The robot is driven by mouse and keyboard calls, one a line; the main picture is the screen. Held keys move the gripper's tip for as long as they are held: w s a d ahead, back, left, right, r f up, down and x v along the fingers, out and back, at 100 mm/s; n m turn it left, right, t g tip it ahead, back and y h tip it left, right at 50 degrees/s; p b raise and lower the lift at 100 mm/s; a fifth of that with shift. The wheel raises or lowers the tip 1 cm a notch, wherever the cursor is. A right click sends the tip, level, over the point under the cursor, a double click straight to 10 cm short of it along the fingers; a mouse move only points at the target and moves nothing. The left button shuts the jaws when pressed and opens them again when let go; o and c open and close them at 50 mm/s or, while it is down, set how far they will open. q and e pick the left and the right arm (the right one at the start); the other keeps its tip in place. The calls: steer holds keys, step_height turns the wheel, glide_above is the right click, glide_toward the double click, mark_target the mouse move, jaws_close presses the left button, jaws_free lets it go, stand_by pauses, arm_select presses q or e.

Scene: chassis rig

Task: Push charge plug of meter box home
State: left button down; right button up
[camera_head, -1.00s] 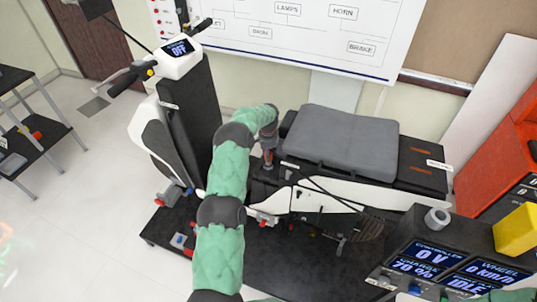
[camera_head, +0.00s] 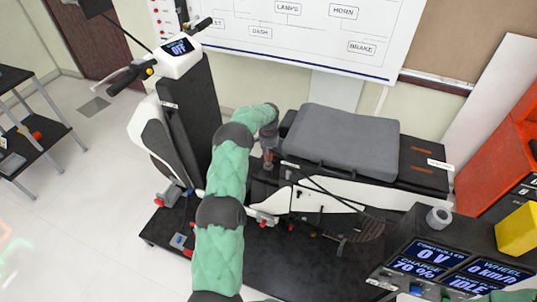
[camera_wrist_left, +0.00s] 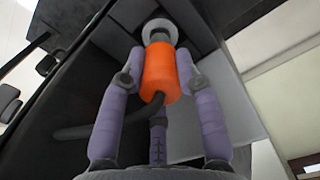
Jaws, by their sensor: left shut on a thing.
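The charge plug (camera_wrist_left: 160,72) is an orange cylinder with a dark cable in the left wrist view. My left gripper (camera_wrist_left: 161,66) is shut on it, one purple finger on each side. The plug's far end is at a grey round collar (camera_wrist_left: 159,27); I cannot tell how deep it sits. In the head view my left gripper (camera_head: 268,158) points down beside the scooter's seat base, and a little orange shows between its fingers. The meter box (camera_head: 437,262) is at the lower right with lit displays, including "CHARGE 70 %" and "IDLE". My right gripper is not in view.
The scooter's grey seat (camera_head: 345,140) is right of my left gripper, and its steering column (camera_head: 192,105) is to the left. A dark cable (camera_head: 330,193) crosses the white side panel.

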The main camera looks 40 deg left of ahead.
arm_select(q)
steer(key=shift+f+b, duration=1.35)
steer(key=shift+f, duration=0.55)
stand_by(0.3)
steer(key=shift+r, duration=0.15)
steer(key=shift+r+p, duration=0.6)
steer(key=shift+r, duration=0.75)
steer(key=shift+b, duration=0.4)
stand_by(1.1)
steer(key=shift+f+b, duration=1.05)
steer(key=shift+f, duration=0.5)
steer(key=c, duration=0.9)
jaws_free()
steer(key=shift+o, duration=0.4)
steer(key=shift+s, duration=0.1)
steer(key=shift+d, duration=0.1)
step_height(320, 180, up, 12)
steer(key=shift+r, duration=0.2)
